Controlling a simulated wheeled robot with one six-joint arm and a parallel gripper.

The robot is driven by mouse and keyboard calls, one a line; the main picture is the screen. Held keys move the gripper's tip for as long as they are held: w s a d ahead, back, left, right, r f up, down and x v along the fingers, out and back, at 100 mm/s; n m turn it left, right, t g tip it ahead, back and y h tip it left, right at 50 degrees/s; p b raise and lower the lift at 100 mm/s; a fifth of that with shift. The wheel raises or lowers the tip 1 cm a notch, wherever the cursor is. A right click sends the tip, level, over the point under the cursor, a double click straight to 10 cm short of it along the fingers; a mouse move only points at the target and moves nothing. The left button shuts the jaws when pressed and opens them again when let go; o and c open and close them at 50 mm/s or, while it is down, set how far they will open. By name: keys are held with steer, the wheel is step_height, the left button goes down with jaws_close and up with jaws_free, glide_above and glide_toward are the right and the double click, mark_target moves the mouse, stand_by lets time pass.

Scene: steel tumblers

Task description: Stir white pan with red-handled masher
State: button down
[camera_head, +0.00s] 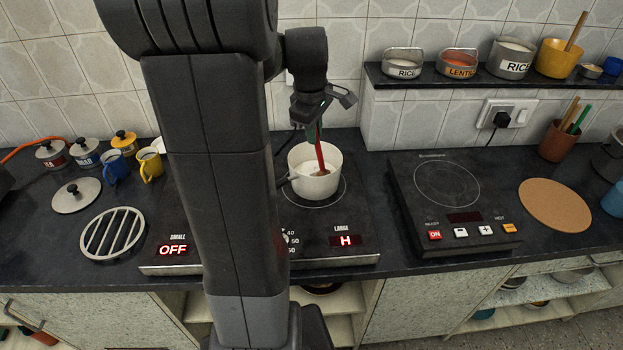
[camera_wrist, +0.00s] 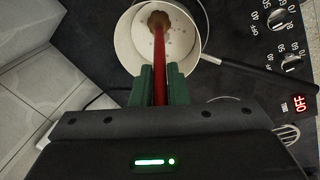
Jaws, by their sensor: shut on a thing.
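The white pan (camera_head: 316,183) stands on the right ring of the double hob, whose display reads H. In the wrist view the pan (camera_wrist: 128,42) shows small brownish specks inside and a black handle. My gripper (camera_head: 314,136) is above the pan. In the wrist view its green fingers (camera_wrist: 160,84) are shut on the red handle of the masher (camera_wrist: 160,62). The masher (camera_head: 320,156) reaches down into the pan, and its brownish head shows inside, towards the far wall in the wrist view. Whether the head touches the pan's bottom cannot be told.
The double hob (camera_head: 345,258) has its left side marked OFF. A second hob (camera_head: 445,185) stands empty at the right, beside a round cork mat (camera_head: 555,204). A metal trivet (camera_head: 113,233), a lid (camera_head: 77,195) and mugs are at the left. A shelf (camera_head: 450,82) with containers hangs behind.

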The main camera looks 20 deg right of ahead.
steer(key=shift+w+d+r+p, duration=0.1)
steer(key=shift+w+r+p, duration=0.3)
steer(key=shift+r, duration=0.2)
step_height(320, 180, up, 12)
steer(key=a+p, duration=0.2)
steer(key=p, duration=0.7)
steer(key=shift+s+a+p, duration=0.2)
steer(key=shift+s+p, duration=0.1)
steer(key=shift+s, duration=0.05)
step_height(320, 180, up, 5)
steer(key=shift+f+p, duration=0.1)
steer(key=shift+p, duration=0.2)
stand_by(0.7)
